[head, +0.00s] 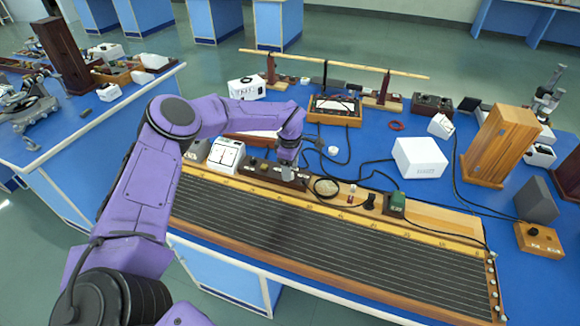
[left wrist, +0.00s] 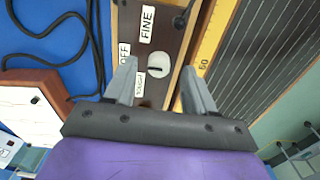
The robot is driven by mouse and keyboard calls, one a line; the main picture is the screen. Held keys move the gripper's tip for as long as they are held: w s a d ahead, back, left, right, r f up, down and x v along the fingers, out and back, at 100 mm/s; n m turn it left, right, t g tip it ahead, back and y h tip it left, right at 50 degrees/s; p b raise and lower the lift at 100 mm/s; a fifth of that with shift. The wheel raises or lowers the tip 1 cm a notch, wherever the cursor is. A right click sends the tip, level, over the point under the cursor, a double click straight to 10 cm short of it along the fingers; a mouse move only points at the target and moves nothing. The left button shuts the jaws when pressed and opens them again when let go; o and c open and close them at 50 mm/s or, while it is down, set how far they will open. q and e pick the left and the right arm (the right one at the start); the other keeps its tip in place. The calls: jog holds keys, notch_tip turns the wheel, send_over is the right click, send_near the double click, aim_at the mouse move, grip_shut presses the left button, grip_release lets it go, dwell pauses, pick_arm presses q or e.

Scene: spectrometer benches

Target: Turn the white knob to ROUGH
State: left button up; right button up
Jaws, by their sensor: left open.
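The white knob (left wrist: 158,65) is a round disc with a short dark mark on the dark brown control box (left wrist: 133,15). In the left wrist view, labels FINE (left wrist: 147,22), OFF (left wrist: 124,54) and a partly covered one that seems to read ROUGH (left wrist: 139,85) are around it. The mark lies roughly crosswise in the picture; which label it points at is hard to tell. My left gripper (left wrist: 159,72) is open, with the knob between its fingertips in the picture; I see no contact. In the head view my left gripper (head: 288,158) hides the knob above the box (head: 262,170). My right gripper is not in view.
The long stringed board (head: 300,225) runs along the bench front. A white two-switch box (head: 226,153) stands left of the control box. Black cables (head: 345,160) lie behind and right. A white box (head: 420,158) and a wooden stand (head: 498,145) are further right.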

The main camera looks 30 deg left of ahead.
pick_arm(q)
jog(key=shift+w+f, duration=0.35)
jog(key=shift+f, duration=0.45)
jog(key=shift+s+r, duration=0.2)
jog(key=shift+s, duration=0.25)
jog(key=c, duration=0.3)
grip_shut()
